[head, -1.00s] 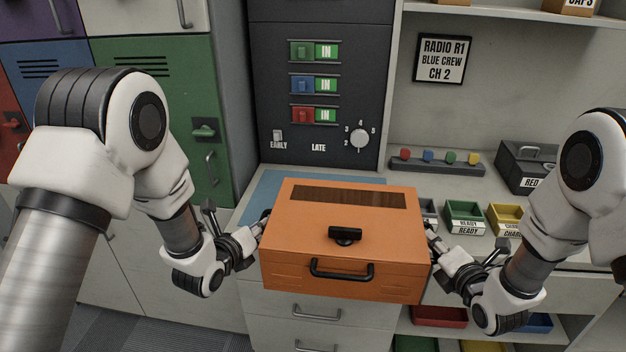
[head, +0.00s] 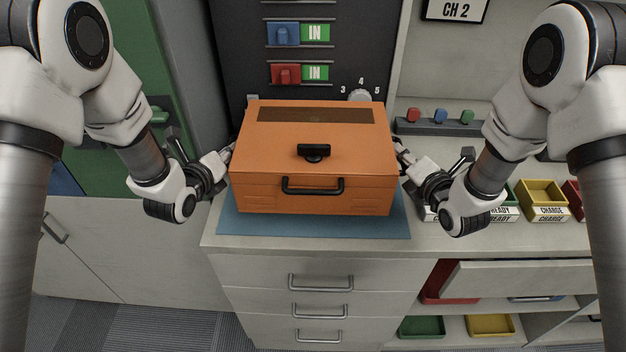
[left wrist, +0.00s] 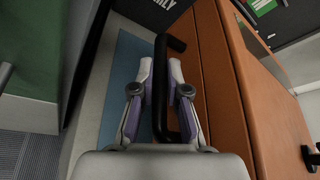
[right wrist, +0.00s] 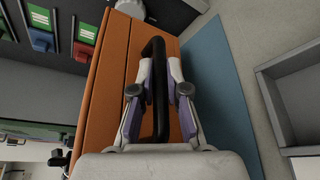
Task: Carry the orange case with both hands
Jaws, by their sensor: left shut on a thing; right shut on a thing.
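The orange case (head: 312,150) is level in the head view, with a dark window in its lid, a black latch and a black front handle. It is above the blue mat (head: 228,222) on the counter; I cannot tell whether it touches the mat. My left gripper (head: 226,158) is shut on the case's black left side handle (left wrist: 160,90). My right gripper (head: 402,158) is shut on the black right side handle (right wrist: 156,85). Both wrist views show the fingers on either side of a handle bar.
Behind the case stands a dark panel with blue (head: 283,34) and red (head: 286,74) switches and a dial. To the right are a strip of coloured knobs (head: 438,122) and small bins such as the yellow one (head: 543,197). Drawers (head: 318,283) are below the counter.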

